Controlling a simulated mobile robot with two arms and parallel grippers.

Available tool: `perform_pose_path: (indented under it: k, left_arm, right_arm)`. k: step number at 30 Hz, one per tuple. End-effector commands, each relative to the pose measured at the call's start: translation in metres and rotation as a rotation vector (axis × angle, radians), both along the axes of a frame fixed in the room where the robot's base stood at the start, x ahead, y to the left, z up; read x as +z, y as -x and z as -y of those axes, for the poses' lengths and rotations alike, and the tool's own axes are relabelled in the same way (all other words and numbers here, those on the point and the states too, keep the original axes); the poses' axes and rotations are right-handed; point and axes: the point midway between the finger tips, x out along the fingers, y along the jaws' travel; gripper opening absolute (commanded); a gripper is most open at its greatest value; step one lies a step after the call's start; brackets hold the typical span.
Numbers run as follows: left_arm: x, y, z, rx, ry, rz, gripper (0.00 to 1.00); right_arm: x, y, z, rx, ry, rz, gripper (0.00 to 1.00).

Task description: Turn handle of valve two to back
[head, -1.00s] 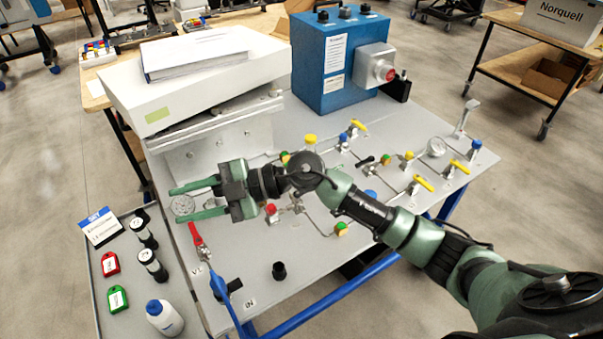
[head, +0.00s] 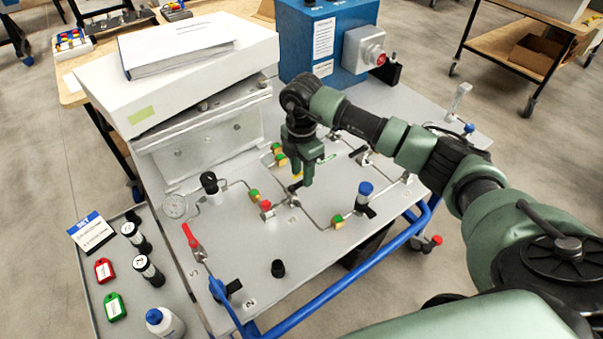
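The grey valve panel (head: 315,256) carries several small valves joined by thin tubes. My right gripper (head: 300,184) points down over the middle of the panel, close above the tubing. Its fingers are seen nearly edge-on, so I cannot tell whether they are open or touch a handle. A red lever (head: 190,236) is at the panel's left edge. I cannot read which valve is number two. My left gripper is not in view.
A blue box (head: 322,42) with a grey side unit stands at the back. A white sloped housing (head: 185,80) with a binder on top is at back left. A side tray (head: 135,300) holds vials, tags and a bottle. The panel's front is mostly clear.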

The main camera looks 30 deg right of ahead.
Motion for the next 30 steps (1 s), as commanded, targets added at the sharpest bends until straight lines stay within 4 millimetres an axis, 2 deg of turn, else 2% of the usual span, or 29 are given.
perform_pose_path:
  k: [6,14,17,18,30]
  left_arm:
    - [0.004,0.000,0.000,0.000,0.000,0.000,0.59]
    - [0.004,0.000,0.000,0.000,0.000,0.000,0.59]
    - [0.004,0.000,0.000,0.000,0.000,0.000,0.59]
    - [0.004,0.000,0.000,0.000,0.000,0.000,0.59]
    - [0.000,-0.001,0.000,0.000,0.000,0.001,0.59]
  right_arm:
    - [-0.018,0.000,0.000,0.000,-0.001,0.000,0.36]
    - [-0.020,0.000,0.000,0.001,-0.001,0.001,0.36]
    - [-0.020,0.000,-0.001,0.001,-0.001,0.001,0.11]
    - [-0.020,0.000,-0.001,0.001,-0.001,0.001,0.00]
    - [-0.021,-0.001,-0.001,0.037,-0.002,0.002,0.00]
